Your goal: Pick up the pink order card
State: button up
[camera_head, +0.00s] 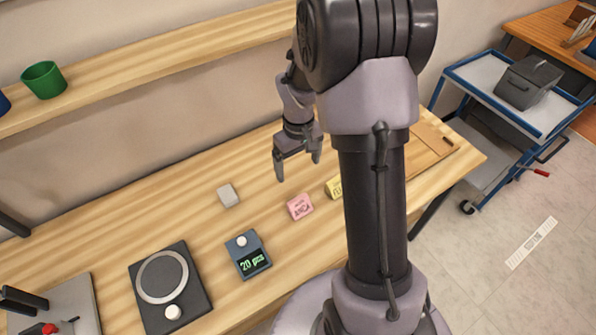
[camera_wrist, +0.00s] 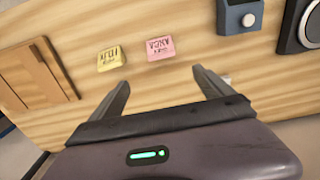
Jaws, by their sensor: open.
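The pink order card (camera_head: 300,207) lies on the wooden table (camera_head: 105,219), with dark print on it. It also shows in the wrist view, where the pink card (camera_wrist: 160,48) is beyond the fingertips, between their directions. My gripper (camera_head: 298,168) is open and empty above the table, apart from the card and behind it in the head view. In the wrist view both fingers of my gripper (camera_wrist: 160,78) are spread with nothing between them.
A yellow card (camera_head: 334,187) lies close to the pink one, partly hidden by my arm. A grey block (camera_head: 228,195), a counter reading "20 pcs" (camera_head: 249,262) and a dark device with a round plate (camera_head: 163,277) stand nearby. A shelf (camera_head: 150,60) runs above.

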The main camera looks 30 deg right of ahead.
aim_at(298, 200)
jog(key=f+b, duration=0.1)
jog(key=f, duration=0.3)
jog(key=f+b, duration=0.2)
jog(key=f, duration=0.2)
jog(key=f+b, duration=0.1)
jog(key=f, duration=0.3)
jog(key=shift+a+f, duration=0.3)
jog(key=shift+a, duration=0.05)
jog(key=f+b, duration=0.2)
jog(key=f, duration=0.1)
jog(key=f+b, duration=0.1)
jog(key=f, duration=0.1)
jog(key=shift+s+d+f, duration=0.1)
jog(key=shift+s, duration=0.3)
jog(key=c, duration=1.4)
